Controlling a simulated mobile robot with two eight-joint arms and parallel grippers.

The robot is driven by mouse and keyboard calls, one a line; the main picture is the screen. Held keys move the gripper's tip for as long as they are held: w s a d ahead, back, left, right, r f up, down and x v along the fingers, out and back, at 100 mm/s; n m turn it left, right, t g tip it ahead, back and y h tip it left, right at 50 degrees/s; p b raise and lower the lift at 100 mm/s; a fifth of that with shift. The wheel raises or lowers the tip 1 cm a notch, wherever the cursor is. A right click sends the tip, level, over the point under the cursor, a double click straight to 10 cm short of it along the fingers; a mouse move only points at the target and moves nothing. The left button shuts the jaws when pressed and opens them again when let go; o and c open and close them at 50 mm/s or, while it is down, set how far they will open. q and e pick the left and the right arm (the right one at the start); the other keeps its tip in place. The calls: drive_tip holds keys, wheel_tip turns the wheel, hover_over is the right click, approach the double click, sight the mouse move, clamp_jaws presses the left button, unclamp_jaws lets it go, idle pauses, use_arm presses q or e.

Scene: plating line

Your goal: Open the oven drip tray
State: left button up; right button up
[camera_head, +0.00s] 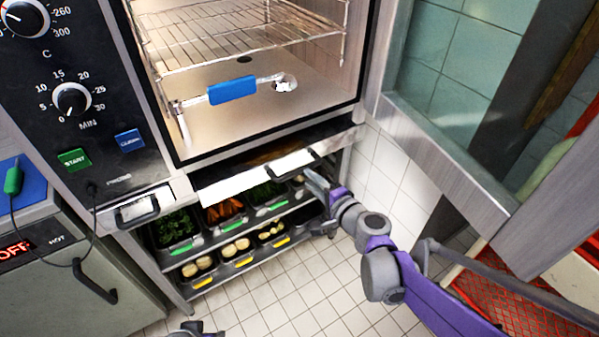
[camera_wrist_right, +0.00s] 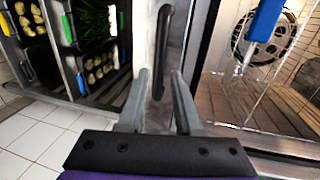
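The oven drip tray (camera_head: 232,184) is a pale metal drawer front under the oven chamber, with a dark handle (camera_head: 316,157) on its right part. A narrow brownish gap shows behind its front, so it looks slightly out. My right gripper (camera_head: 318,186) is just in front of and below that handle. In the right wrist view the black handle (camera_wrist_right: 162,40) lies ahead, its near end between the two open fingers (camera_wrist_right: 160,75), with gaps on both sides. A grey part that seems to be my left gripper (camera_head: 196,328) shows at the bottom edge; its fingers are unclear.
The oven door (camera_head: 440,150) stands open on the right. A rack and a blue-handled tool (camera_head: 232,90) are in the chamber. Below the tray, a shelf (camera_head: 240,262) holds several food containers. A second handle (camera_head: 138,210) is on the left. The tiled floor (camera_head: 305,280) is clear.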

sight(300, 168)
drive_tip(key=b+x, duration=0.1)
drive_tip(key=x, duration=0.5)
drive_tip(key=shift+w+a+f, duration=0.1)
drive_tip(key=shift+w, duration=0.05)
clamp_jaws()
idle(1.3)
